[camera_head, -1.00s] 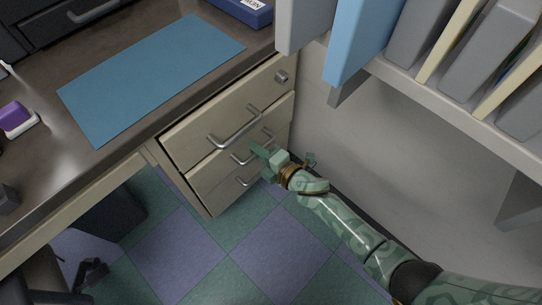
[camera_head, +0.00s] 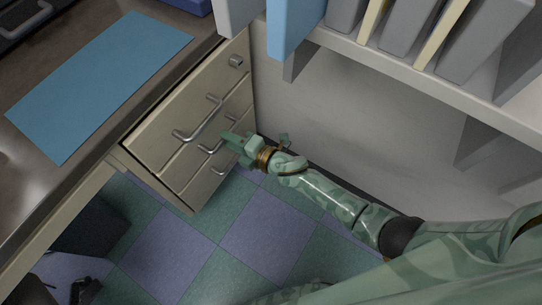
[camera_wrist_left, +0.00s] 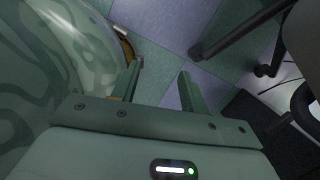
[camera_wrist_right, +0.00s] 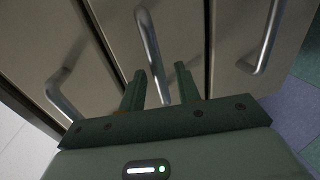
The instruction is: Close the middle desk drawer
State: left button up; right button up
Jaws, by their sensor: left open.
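The pale desk pedestal has three stacked drawers. The middle drawer (camera_head: 244,96) sits below the top drawer (camera_head: 160,137); I cannot tell how far it stands out. Its curved metal handle (camera_head: 203,149) is partly hidden by my right gripper (camera_head: 229,140), which is at the drawer front from the right. In the right wrist view, that gripper (camera_wrist_right: 160,72) is open, its fingers around the lower end of the centre handle (camera_wrist_right: 148,45) with a gap; contact is unclear. My left gripper (camera_wrist_left: 160,72) is open and empty above the floor, outside the head view.
The bottom drawer handle (camera_head: 213,172) is just below the right gripper. A blue mat (camera_head: 100,85) lies on the dark desktop. A shelf with binders (camera_head: 410,35) overhangs on the right. Chair legs (camera_wrist_left: 235,35) show near my left gripper. The tiled floor (camera_head: 260,225) before the drawers is clear.

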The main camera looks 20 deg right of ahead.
pick_arm(q)
jog(key=s+f+n+p, duration=0.1)
jog(key=s+f+p, duration=0.1)
jog(key=s, duration=0.5)
jog(key=s+f+n+g+h+p, duration=0.1)
jog(key=s+p, duration=0.2)
jog(key=s, duration=0.5)
jog(key=shift+s+a+f+g, duration=0.25)
jog(key=shift+s+f+g, duration=0.05)
jog(key=shift+f, duration=0.1)
pick_arm(e)
jog(key=v, duration=1.4)
